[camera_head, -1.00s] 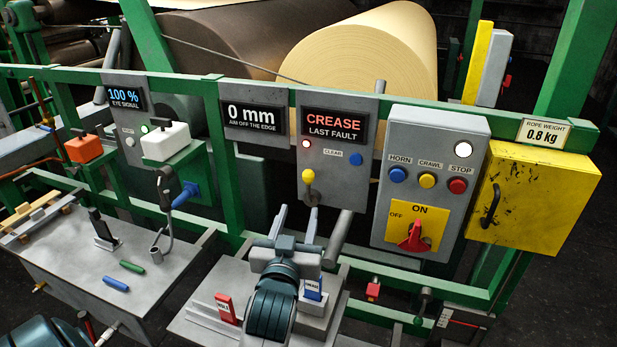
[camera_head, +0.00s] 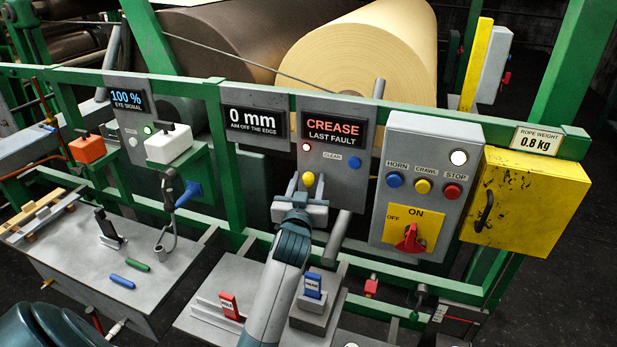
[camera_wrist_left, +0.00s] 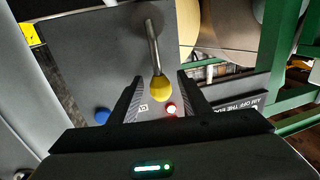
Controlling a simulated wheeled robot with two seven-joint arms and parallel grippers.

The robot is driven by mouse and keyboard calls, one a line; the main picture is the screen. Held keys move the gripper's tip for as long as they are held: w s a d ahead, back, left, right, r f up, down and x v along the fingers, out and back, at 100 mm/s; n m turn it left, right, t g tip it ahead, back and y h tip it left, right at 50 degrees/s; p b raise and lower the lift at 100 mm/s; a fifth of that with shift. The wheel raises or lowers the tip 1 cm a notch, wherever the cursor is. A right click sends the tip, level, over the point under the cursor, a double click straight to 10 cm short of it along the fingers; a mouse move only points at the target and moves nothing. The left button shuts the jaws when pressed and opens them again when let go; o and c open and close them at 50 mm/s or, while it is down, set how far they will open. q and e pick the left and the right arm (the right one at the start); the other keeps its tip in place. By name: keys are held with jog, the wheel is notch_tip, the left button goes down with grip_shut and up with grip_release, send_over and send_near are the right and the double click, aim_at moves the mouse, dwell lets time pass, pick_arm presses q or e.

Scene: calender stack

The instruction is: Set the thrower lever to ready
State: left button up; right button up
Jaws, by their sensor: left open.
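The lever with a yellow ball knob (camera_head: 308,179) sits on the grey panel below the red CREASE / LAST FAULT display (camera_head: 333,130). No label naming it as the thrower is readable. My left gripper (camera_head: 308,190) is open just in front of the lever, its arm rising from below. In the left wrist view the yellow knob (camera_wrist_left: 160,88) and its metal rod show between the two open dark fingers (camera_wrist_left: 159,80), with a gap on each side. In the head view the gripper hides the lower part of the lever. My right gripper is out of view.
A blue CLEAR button (camera_head: 354,163) and a small lamp (camera_head: 306,147) are near the lever. To the right stands a control box (camera_head: 428,160) with HORN, CRAWL, STOP and a red switch (camera_head: 409,241). A green rail (camera_head: 400,268) runs below.

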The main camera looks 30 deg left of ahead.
pick_arm(q)
jog(key=shift+w+a, duration=0.15)
jog(key=shift+w, duration=0.2)
grip_shut()
